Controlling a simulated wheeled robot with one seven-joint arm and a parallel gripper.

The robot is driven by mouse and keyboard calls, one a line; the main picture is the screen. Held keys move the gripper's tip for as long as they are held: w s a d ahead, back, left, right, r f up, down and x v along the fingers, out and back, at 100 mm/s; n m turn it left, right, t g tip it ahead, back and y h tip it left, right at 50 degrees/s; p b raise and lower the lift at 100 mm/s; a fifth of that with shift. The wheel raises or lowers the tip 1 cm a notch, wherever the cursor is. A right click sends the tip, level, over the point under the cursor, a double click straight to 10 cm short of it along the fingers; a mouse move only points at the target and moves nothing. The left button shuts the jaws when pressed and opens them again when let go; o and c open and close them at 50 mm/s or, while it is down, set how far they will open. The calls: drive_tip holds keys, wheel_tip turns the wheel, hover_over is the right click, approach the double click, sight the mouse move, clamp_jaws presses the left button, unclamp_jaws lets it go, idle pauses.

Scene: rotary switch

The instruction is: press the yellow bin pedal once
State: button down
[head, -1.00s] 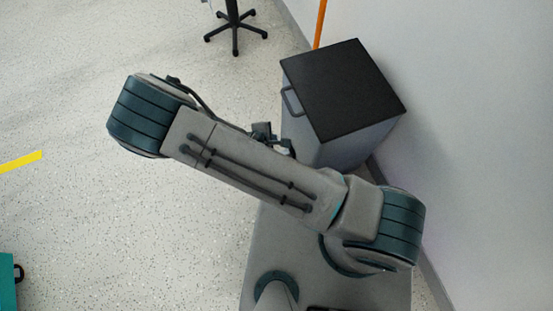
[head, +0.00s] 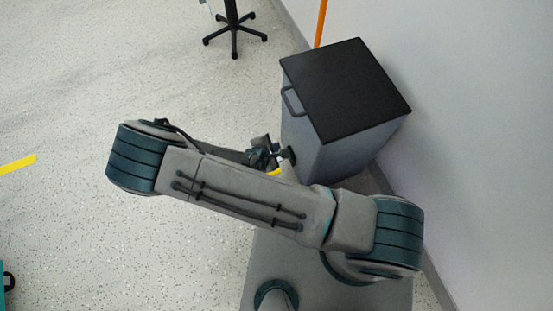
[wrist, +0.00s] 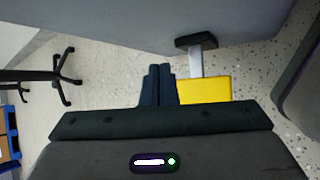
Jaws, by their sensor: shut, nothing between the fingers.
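The bin (head: 345,90) is grey with a black lid and a side handle, and stands by the wall. Its grey wall fills the top of the wrist view (wrist: 130,20). The yellow pedal (wrist: 205,90) sits low in front of the bin on a metal bar, with a black piece at the bar's far end. A sliver of yellow pedal (head: 274,172) shows beyond my arm in the head view. My gripper (wrist: 158,72) is shut and empty, just left of the pedal in the wrist view. I cannot tell whether they touch. My arm hides most of the pedal in the head view.
A wheeled stand base (head: 234,38) is on the floor at the back. An orange pole (head: 320,22) stands behind the bin near the wall. A yellow floor stripe (head: 17,164) lies at the left. The speckled floor left of the bin is clear.

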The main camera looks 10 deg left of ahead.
wheel_tip(320, 180, down, 5)
drive_tip(key=b, duration=0.4)
drive_tip(key=shift+f+b, duration=0.2)
drive_tip(key=shift+b, duration=0.15)
drive_tip(key=shift+a+f, duration=0.1)
drive_tip(key=shift+f, duration=0.8)
drive_tip(key=shift+s+f, duration=0.1)
drive_tip(key=shift+f, duration=0.05)
idle(0.7)
drive_tip(key=shift+f, duration=0.3)
drive_tip(key=shift+f+b, duration=0.25)
drive_tip(key=shift+b, duration=0.1)
idle(0.4)
